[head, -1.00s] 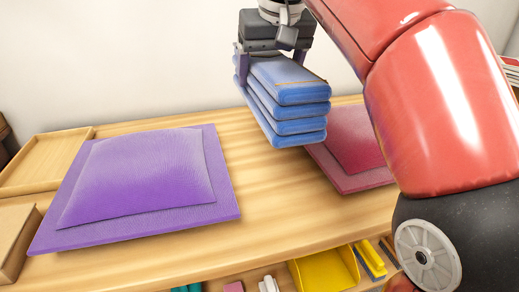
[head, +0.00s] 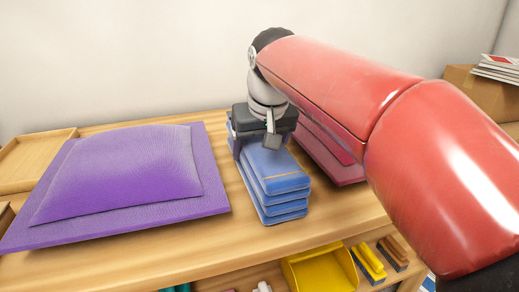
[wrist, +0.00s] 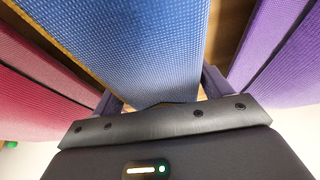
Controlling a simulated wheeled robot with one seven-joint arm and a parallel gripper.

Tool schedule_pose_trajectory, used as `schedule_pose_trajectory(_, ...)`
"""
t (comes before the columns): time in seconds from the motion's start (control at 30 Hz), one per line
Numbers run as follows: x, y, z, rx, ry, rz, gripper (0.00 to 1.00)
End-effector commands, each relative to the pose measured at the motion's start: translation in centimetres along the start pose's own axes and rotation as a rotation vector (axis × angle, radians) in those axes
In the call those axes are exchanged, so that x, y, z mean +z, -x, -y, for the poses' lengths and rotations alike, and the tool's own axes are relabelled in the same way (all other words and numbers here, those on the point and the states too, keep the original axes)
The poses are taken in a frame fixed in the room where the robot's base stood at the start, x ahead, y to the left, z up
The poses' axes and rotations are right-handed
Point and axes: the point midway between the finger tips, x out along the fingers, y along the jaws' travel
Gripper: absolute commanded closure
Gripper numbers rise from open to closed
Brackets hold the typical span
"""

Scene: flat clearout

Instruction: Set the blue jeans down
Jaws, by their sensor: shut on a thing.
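The blue jeans (head: 276,172) are a folded stack of several layers. In the head view they are low over the wooden table top, between a purple cushion and a red one. They look to be at or very near the wood; I cannot tell whether they touch it. My gripper (head: 262,137) is shut on the far end of the jeans, from above. In the wrist view the jeans (wrist: 150,45) fill the middle between the fingers, with wood showing beside them.
The purple cushion on its mat (head: 125,175) lies left of the jeans. The red cushion (head: 330,145) lies close on their right, partly behind my arm. A wooden tray (head: 35,160) is at the far left. A yellow bin (head: 320,270) is below the table's front edge.

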Motion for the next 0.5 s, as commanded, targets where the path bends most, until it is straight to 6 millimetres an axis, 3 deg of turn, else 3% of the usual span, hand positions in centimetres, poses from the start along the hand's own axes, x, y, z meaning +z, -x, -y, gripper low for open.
schedule_pose_trajectory(0.4,0.2,-0.51,0.0,0.0,0.0,-0.004,0.64)
schedule_pose_trajectory(0.43,0.2,-0.49,0.0,0.0,0.0,-0.001,0.19)
schedule_pose_trajectory(0.5,0.19,-0.47,0.0,0.0,0.0,-0.001,0.1)
